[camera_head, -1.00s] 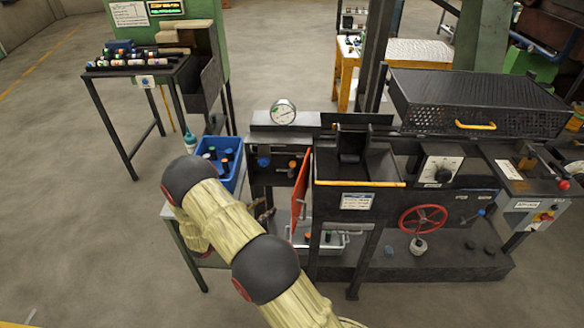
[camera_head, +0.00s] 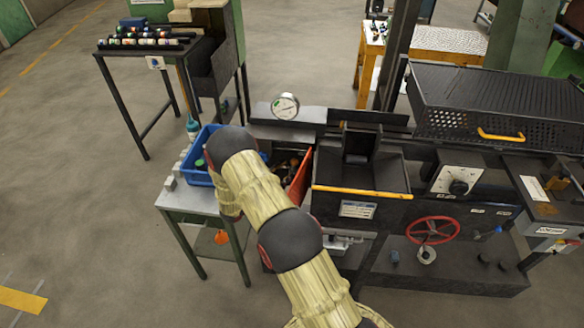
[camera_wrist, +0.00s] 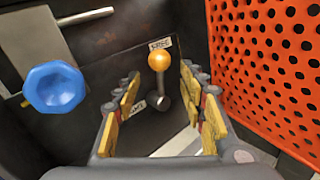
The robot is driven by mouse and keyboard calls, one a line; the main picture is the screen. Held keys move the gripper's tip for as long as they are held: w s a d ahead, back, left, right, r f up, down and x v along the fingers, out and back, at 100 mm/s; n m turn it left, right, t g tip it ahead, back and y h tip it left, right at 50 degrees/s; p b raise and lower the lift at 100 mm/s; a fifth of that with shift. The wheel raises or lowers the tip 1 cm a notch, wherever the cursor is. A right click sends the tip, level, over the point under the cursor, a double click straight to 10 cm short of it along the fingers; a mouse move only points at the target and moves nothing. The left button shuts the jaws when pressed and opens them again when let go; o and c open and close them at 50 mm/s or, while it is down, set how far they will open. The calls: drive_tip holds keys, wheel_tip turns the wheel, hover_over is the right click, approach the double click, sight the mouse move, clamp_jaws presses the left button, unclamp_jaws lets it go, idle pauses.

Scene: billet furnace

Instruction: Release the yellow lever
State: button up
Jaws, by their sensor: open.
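The yellow lever (camera_wrist: 159,61) shows in the wrist view as a short rod with a round orange-yellow knob, on a dark panel with small white labels above and below it. My gripper (camera_wrist: 160,84) is open, with one finger on each side of the lever. The knob lies between the fingers in the picture, a little beyond the tips; I see no contact. In the head view my arm hides the gripper, and I cannot make out the lever for certain.
A blue round knob (camera_wrist: 54,87) sits left of my gripper, below a metal bar (camera_wrist: 85,17). An orange perforated door (camera_wrist: 268,70) stands close on the right; it also shows in the head view (camera_head: 299,181). A blue crate (camera_head: 197,177) rests on a small table (camera_head: 193,202) beside the furnace.

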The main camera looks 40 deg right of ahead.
sight(293, 167)
drive_tip(key=shift+w+d, duration=0.15)
drive_tip(key=shift+d, duration=1.2)
drive_tip(key=shift+c, duration=0.8)
clamp_jaws()
